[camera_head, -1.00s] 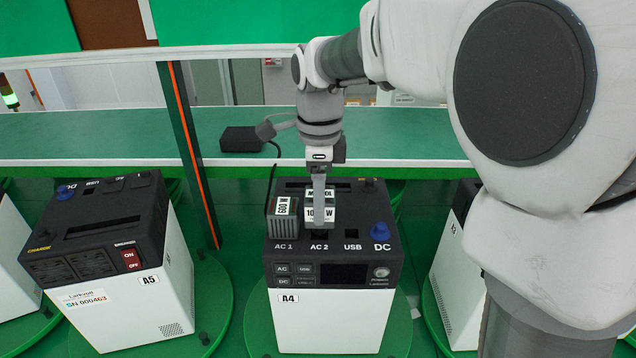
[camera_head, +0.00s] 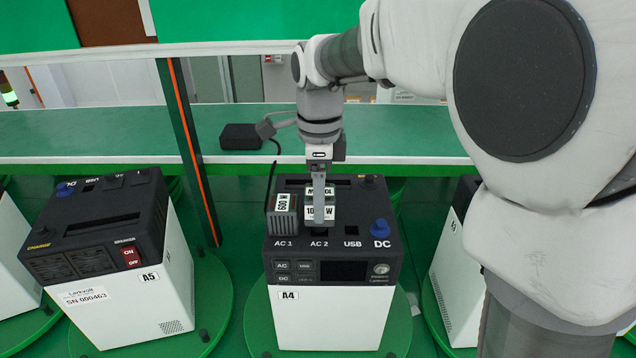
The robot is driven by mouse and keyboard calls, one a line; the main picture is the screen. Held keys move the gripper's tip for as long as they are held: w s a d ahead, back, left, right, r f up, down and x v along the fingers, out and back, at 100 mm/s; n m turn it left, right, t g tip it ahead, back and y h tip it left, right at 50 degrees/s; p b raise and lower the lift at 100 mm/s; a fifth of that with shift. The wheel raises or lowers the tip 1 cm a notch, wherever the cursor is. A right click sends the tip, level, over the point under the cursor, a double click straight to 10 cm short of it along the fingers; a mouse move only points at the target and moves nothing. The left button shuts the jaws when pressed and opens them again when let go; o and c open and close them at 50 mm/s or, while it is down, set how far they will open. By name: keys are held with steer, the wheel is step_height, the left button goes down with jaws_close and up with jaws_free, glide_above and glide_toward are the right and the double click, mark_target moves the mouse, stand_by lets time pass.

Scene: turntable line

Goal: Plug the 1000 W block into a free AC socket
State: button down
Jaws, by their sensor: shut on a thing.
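My gripper (camera_head: 319,205) points down over the top of the black and white power station A4 (camera_head: 330,322). It is shut on the 1000 W block (camera_head: 328,213), whose label is partly hidden by the fingers. The block is just above or at the AC 2 socket (camera_head: 319,232); I cannot tell whether it touches the socket.
Power station A5 (camera_head: 165,285) stands on its green turntable at the left. Another unit (camera_head: 452,265) is partly hidden behind my arm at the right. A black adapter (camera_head: 239,136) with a cable lies on the green shelf behind. A green and orange post (camera_head: 190,150) rises between A4 and A5.

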steer(key=shift+f+b, duration=0.65)
steer(key=shift+f, duration=0.5)
jaws_free()
step_height(320, 180, up, 17)
steer(key=s+d+f+n+t, duration=0.2)
steer(key=s+d+f+n, duration=0.4)
steer(key=s+n, duration=0.3)
steer(key=s+d+f+n+t, duration=0.3)
steer(key=s+d+f+n, duration=0.3)
steer(key=s+f+n, duration=0.2)
steer(key=shift+s+d+n+t, duration=0.3)
steer(key=shift+s+n, duration=0.4)
steer(key=shift+s, duration=0.15)
